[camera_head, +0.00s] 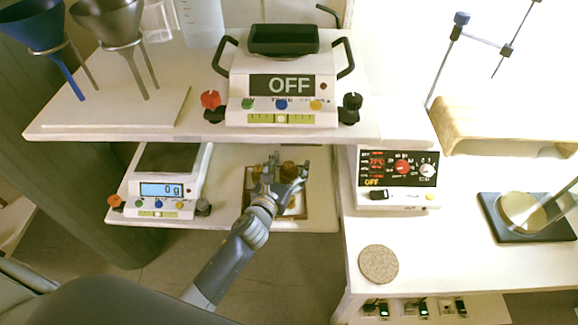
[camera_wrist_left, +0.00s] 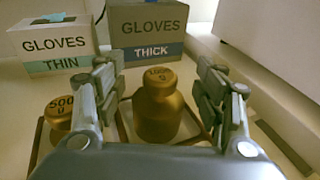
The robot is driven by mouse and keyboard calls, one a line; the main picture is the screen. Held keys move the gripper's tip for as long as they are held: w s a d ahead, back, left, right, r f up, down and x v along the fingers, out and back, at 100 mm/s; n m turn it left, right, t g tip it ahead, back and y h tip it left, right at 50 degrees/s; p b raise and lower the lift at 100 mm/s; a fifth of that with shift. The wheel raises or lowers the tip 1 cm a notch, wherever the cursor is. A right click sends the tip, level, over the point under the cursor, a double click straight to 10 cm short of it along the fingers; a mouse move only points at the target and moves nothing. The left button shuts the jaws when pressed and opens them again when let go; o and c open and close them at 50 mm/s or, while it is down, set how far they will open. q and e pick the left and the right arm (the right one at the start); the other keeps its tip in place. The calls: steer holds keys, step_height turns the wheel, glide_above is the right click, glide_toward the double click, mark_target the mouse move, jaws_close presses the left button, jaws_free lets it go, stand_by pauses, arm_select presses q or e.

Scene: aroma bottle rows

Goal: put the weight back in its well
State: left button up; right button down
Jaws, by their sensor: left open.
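My left gripper (camera_head: 289,163) is open over the weight box (camera_head: 248,179) on the lower shelf. In the left wrist view, a large brass weight (camera_wrist_left: 157,112) marked 1000 g stands upright between the spread fingers (camera_wrist_left: 160,95), with a gap on each side. Its knob (camera_head: 288,168) shows between the fingers in the head view. A smaller brass weight (camera_wrist_left: 61,112) marked 500 stands left of the left finger. The box rim (camera_wrist_left: 208,138) shows beside the large weight; the weight's base is partly hidden by my gripper. My right gripper is not in view.
A scale reading 0 g (camera_head: 160,190) stands left of the box. The upper shelf, with a device marked OFF (camera_head: 281,85), overhangs behind. Two glove boxes, thin (camera_wrist_left: 54,45) and thick (camera_wrist_left: 147,32), stand behind the weights. A control unit (camera_head: 397,178) is to the right.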

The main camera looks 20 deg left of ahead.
arm_select(q)
steer(key=shift+r+p, duration=0.25)
steer(key=shift+p, duration=0.05)
steer(key=shift+r+p, duration=0.45)
steer(key=shift+r, duration=0.05)
steer(key=s, duration=0.4)
steer(key=s+r, duration=0.1)
steer(key=s, duration=0.2)
steer(key=s+a+b, duration=0.1)
steer(key=s, duration=0.3)
steer(key=shift+s+r, duration=0.25)
steer(key=shift+s, duration=0.2)
